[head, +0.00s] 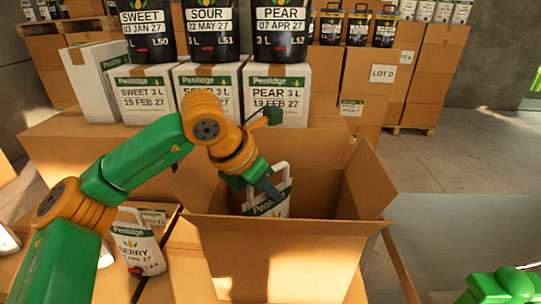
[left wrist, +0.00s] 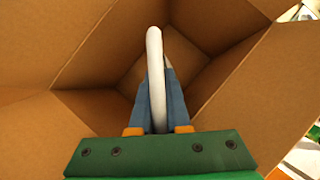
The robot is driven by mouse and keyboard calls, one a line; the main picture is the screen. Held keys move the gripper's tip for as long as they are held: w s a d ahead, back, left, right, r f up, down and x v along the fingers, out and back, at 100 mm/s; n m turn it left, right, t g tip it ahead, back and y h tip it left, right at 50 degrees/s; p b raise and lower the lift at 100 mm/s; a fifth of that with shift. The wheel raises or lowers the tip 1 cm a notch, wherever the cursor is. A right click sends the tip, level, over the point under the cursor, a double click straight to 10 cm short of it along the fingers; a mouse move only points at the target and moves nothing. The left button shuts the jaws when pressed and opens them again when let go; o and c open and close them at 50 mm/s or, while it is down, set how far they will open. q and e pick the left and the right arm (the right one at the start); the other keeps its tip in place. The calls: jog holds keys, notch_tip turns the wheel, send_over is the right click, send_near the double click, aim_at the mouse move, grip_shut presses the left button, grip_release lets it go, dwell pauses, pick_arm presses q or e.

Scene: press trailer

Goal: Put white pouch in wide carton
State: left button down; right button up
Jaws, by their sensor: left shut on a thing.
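The white pouch (head: 270,201) has a green Penlidge label and a white loop handle. It hangs inside the open mouth of the wide carton (head: 276,255), its lower part hidden by the carton's front wall. My left gripper (head: 268,188) is shut on the pouch's handle at the top. The handle (left wrist: 155,75) also shows between the blue fingers in the left wrist view, with the carton's inner walls around it. I cannot tell whether the pouch touches the carton's floor. At the lower right a green part of my right arm shows; its gripper is not in view.
Another white pouch (head: 140,243) labelled BERRY stands in a carton at the left. White cartons (head: 140,95) with black pouches on top stand behind the wide carton. Stacked brown boxes (head: 432,75) stand farther back. Open floor lies at the right.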

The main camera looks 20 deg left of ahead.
aim_at(265, 208)
pick_arm(q)
notch_tip(265, 208, down, 6)
jog(key=shift+d+p, duration=0.15)
jog(key=shift+p, duration=0.35)
jog(key=shift+f, duration=0.1)
